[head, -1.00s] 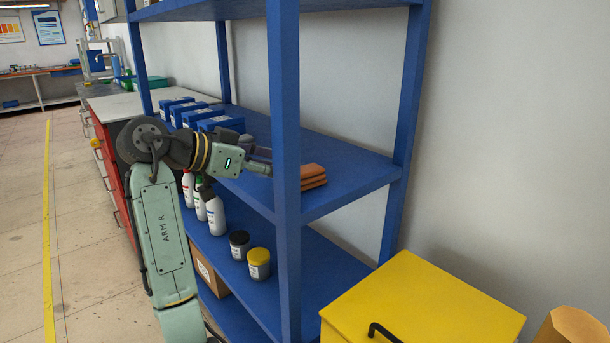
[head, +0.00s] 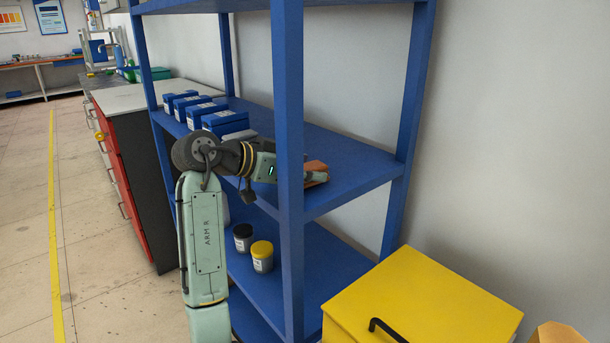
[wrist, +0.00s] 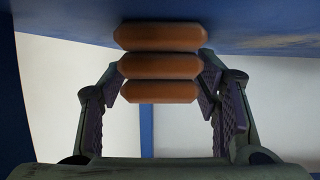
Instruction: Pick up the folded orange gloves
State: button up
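The folded orange gloves (head: 315,166) lie as a stack on the middle blue shelf (head: 350,173), just behind the front post. In the wrist view the gloves (wrist: 160,66) show as three rounded orange layers against the blue shelf surface. My gripper (wrist: 160,82) is open, with one dark ridged finger pad on each side of the stack. The pads are close to the gloves' sides; I cannot tell whether they touch. In the head view my gripper (head: 318,177) is at the stack, partly hidden by the post.
The blue front post (head: 289,130) stands right beside my arm. Several blue boxes (head: 224,122) stand farther left on the same shelf. Black- and yellow-lidded jars (head: 262,258) stand on the shelf below. A yellow cabinet (head: 425,305) is at front right.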

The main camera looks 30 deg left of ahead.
jog(key=c, duration=1.1)
jog(key=shift+r, duration=0.15)
